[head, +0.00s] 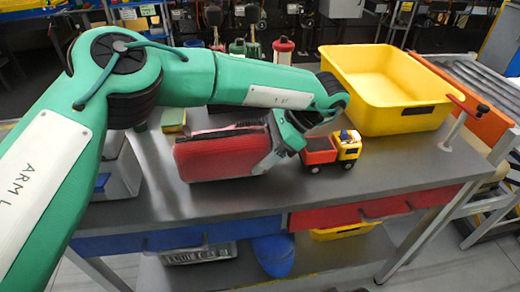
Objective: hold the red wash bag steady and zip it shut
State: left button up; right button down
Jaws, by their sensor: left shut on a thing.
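The red wash bag (220,157) stands on the grey table, left of the toy truck. My left arm reaches over it from the left, and my left gripper (262,166) is shut on the right end of the bag. The top of the bag shows a dark and pinkish edge, partly hidden beneath my arm. The zip and its slider cannot be made out, so I cannot tell how far it is closed. My right gripper is not in view.
A toy truck (347,146) stands just right of my left gripper. A large yellow bin (385,88) fills the back right of the table. A yellow-green sponge (173,121) and several bottles are behind the bag. The table front is clear.

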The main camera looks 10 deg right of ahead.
pick_arm(q)
jog(key=shift+f, duration=0.2)
dwell(0.3)
jog(key=shift+f+b, duration=0.25)
jog(key=shift+b, duration=0.1)
jog(key=o, duration=1.1)
jog(key=c, duration=1.1)
